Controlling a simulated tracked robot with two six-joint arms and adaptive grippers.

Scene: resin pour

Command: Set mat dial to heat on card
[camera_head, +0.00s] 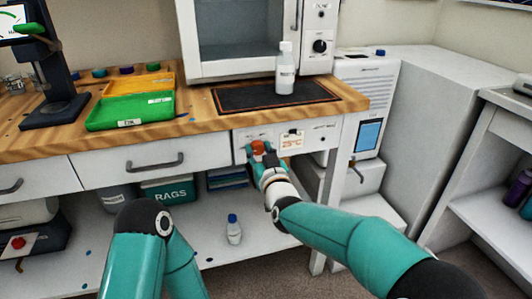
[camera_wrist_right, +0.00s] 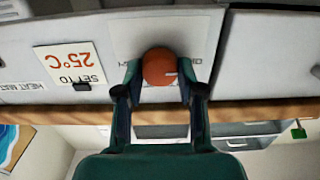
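The round orange-red mat dial (camera_wrist_right: 160,67) sits on a pale panel on the bench front; it also shows in the head view (camera_head: 258,147). My right gripper (camera_wrist_right: 160,75) has one finger on each side of the dial, with the fingertips close against it, and looks shut on it. The black heat mat (camera_head: 240,98) lies on the bench above. The dial's pointer cannot be made out. My left gripper is out of view.
A white-capped bottle (camera_head: 285,70) stands on the mat. Green (camera_head: 118,113) and yellow (camera_head: 155,82) trays lie to the left. A white oven (camera_head: 207,70) stands behind. A drawer handle (camera_head: 155,162) is left of the dial. A small bottle (camera_head: 233,230) stands on the lower shelf.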

